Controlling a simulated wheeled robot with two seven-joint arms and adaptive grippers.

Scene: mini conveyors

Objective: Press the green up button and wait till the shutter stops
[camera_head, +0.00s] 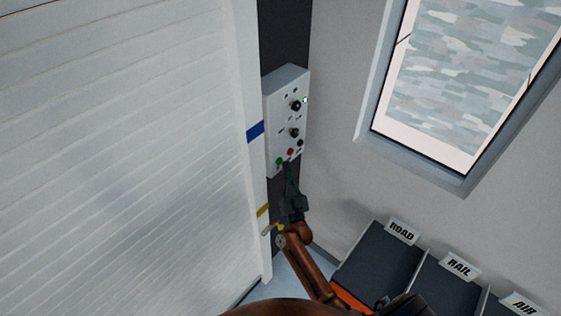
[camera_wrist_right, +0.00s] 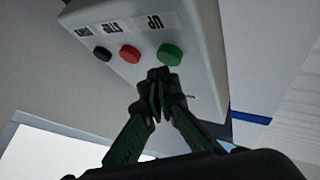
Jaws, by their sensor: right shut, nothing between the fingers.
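The control box (camera_head: 287,118) is fixed beside the white slatted shutter (camera_head: 120,150) in the head view. Its green up button (camera_head: 279,161) sits at the lower end of the box. In the right wrist view the green button (camera_wrist_right: 170,54) is beside the UP label, in a row with a red button (camera_wrist_right: 129,53) and a black button (camera_wrist_right: 102,54). My right gripper (camera_head: 287,166) is shut and empty, its fingertips (camera_wrist_right: 158,72) just short of the green button or touching it; I cannot tell which. My left gripper is not in view.
The shutter's side rail carries a blue mark (camera_head: 255,131) and a yellow mark (camera_head: 263,210). Bins labelled ROAD (camera_head: 401,231), RAIL (camera_head: 457,266) and AIR (camera_head: 523,304) stand at the lower right. A window (camera_head: 455,80) is in the right wall.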

